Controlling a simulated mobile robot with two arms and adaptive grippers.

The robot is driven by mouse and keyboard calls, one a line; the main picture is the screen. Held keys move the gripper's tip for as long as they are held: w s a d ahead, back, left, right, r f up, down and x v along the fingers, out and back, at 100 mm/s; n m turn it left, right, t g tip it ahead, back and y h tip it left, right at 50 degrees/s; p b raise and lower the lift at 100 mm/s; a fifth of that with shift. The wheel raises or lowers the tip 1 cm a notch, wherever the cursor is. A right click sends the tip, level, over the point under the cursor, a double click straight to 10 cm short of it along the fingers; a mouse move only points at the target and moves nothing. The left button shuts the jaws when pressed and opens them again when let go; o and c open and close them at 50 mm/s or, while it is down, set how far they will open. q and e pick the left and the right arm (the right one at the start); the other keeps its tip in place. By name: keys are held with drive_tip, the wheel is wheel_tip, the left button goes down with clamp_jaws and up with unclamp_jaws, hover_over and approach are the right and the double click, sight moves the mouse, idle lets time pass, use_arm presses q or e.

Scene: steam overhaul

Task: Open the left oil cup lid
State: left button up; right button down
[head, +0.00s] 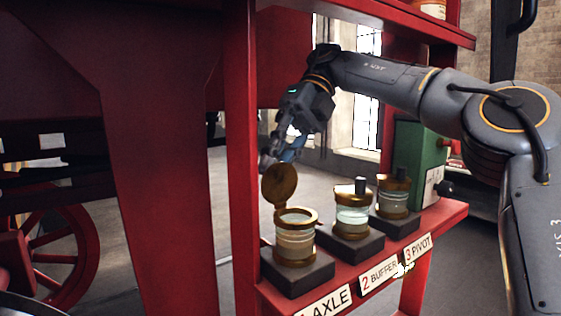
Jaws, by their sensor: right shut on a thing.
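The left oil cup (295,242), a glass jar with brass rims, stands on a dark block on the red shelf above the AXLE label. Its round brass lid (279,186) stands up on edge at the back left of the rim, so the cup's mouth is uncovered. My right gripper (275,158) reaches down from above and behind the lid, with its fingers at the lid's upper edge. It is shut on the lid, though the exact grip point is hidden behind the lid. My left gripper is out of view.
Two more oil cups, BUFFER (351,216) and PIVOT (393,199), stand to the right with lids closed and dark knobs up. A green box (418,165) is behind them. A red post (243,130) rises close on the left. An upper shelf (425,28) is overhead.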

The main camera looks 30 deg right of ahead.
drive_tip(key=shift+w+f+g, duration=0.1)
drive_tip(key=shift+f+g, duration=0.05)
drive_tip(key=shift+g, duration=0.15)
drive_tip(key=c, duration=1.3)
unclamp_jaws()
